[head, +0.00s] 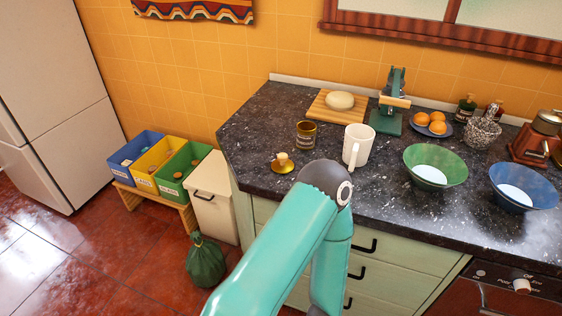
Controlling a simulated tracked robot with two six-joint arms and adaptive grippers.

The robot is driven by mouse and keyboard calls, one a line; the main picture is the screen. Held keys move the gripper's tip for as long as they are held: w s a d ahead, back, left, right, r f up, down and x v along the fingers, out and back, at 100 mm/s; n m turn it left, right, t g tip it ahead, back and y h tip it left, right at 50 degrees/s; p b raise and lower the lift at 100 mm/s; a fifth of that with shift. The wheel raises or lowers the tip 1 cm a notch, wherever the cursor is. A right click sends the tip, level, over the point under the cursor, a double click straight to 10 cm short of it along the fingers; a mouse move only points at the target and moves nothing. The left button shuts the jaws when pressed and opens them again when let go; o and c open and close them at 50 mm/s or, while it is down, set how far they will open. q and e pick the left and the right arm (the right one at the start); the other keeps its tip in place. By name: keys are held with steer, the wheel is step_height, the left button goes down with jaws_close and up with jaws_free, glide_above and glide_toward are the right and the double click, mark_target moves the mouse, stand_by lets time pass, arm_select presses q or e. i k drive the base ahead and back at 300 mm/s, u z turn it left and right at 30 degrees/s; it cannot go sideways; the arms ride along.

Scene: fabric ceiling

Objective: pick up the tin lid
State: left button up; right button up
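The tin lid (283,165), a round gold disc with a pale cork-like knob, lies knob up on the dark speckled countertop (265,125) near its left front edge. An open gold-rimmed tin (306,136) with a dark label stands just behind it to the right. One of my teal arms rises from the bottom with its dark elbow just right of the lid, and its forearm drops back down out of the picture. Neither of my grippers shows in the head view.
A white mug (357,146) stands right of the tin. Behind are a board (323,113) with a pale round item and a green device (386,122). A green bowl (450,160) and a blue bowl (540,190) stand to the right. Counter left of the lid is clear.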

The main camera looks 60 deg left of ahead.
mark_target(282, 165)
steer(key=u, duration=0.1)
steer(key=k, duration=1.25)
steer(key=u, duration=0.5)
steer(key=i, duration=0.95)
steer(key=u, duration=0.05)
